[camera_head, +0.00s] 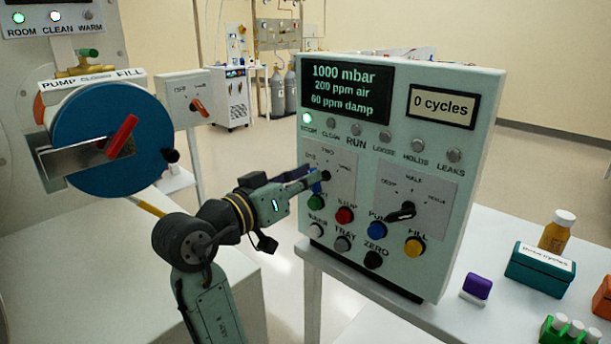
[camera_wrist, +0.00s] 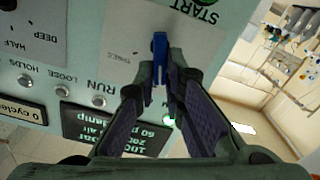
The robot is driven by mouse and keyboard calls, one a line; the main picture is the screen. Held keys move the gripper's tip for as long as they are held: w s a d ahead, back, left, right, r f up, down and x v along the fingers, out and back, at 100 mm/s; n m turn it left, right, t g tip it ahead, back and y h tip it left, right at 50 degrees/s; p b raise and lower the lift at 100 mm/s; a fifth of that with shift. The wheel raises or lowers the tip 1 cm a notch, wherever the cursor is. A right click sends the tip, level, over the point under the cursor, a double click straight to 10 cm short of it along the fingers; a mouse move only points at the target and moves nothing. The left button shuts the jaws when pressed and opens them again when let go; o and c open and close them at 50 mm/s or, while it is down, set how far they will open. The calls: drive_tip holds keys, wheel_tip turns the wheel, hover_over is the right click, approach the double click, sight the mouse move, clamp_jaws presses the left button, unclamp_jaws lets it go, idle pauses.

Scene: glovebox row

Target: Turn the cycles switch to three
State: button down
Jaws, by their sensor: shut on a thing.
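The cycles switch (camera_wrist: 159,47) is on the upright front of the green control box (camera_head: 468,180). Its blue handle stands between my fingertips in the wrist view. My gripper (camera_head: 314,178) is shut on this handle. The plate around it carries the labels ONE, TWO and THREE; THREE (camera_wrist: 122,52) is readable in the wrist view. My fingers cover part of the switch, so I cannot tell which label it points to. The display (camera_head: 441,105) reads 0 cycles.
A second switch (camera_head: 402,212), black, with a HALF label, sits to the right. Several push buttons lie close below, among them green, red (camera_head: 345,215) and blue. The ROOM lamp (camera_head: 307,118) is lit green.

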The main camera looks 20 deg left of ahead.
drive_tip(key=c, duration=1.7)
unclamp_jaws()
drive_tip(key=v, duration=1.2)
drive_tip(key=shift+r, duration=0.1)
